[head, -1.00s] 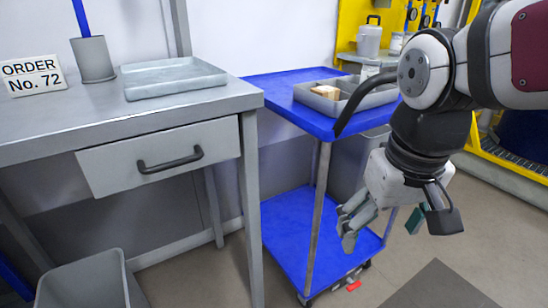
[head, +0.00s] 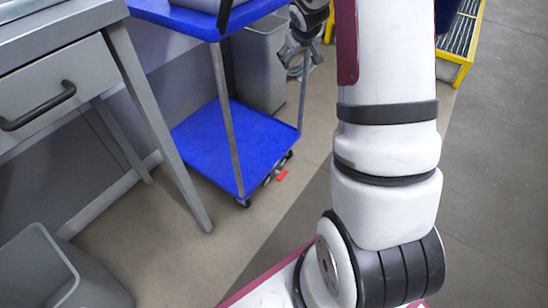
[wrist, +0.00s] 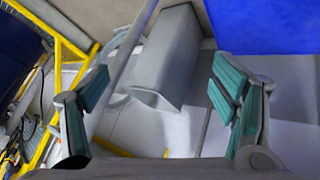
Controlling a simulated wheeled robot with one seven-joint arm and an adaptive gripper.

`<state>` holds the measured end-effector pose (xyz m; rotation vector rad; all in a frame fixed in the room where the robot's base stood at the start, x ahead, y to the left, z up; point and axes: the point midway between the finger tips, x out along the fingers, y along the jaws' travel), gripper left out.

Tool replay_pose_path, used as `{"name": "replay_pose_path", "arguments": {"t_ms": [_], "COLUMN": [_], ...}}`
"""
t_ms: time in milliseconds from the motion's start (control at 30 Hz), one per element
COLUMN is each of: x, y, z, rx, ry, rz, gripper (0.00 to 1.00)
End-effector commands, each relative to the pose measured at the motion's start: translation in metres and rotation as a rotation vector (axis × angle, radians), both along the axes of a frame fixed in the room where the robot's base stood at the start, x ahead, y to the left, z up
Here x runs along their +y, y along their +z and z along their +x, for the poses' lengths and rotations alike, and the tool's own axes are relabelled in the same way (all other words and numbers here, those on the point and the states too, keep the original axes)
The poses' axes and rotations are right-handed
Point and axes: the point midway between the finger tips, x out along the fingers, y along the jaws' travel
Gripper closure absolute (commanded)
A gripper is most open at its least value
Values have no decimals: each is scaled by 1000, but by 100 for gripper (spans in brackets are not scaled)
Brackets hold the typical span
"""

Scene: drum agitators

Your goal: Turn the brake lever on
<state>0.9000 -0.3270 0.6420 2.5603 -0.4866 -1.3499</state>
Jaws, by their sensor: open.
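My own arm fills the right of the head view.
A grey bin (head: 262,65) stands behind the cart and lies ahead of the fingers in the wrist view (wrist: 172,55). A yellow frame (head: 462,45) is at the far right. A grey desk (head: 130,75) and another bin (head: 65,275) are at left. Floor before the lever is clear.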

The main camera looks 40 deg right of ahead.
Motion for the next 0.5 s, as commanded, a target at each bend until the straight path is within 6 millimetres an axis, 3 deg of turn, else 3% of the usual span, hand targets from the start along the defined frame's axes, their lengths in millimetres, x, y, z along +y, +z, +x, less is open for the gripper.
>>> {"name": "replay_pose_path", "arguments": {"t_ms": [33,200,367,500], "x": [-18,-62,-92,-105], "y": [-21,-82,-145,-206], "z": [6,23,25,15], "rx": [-7,-61,-111,-154], "ry": [12,81,161,235], "rz": [-9,-32,-29,1], "gripper": [20,20,20,20]}}
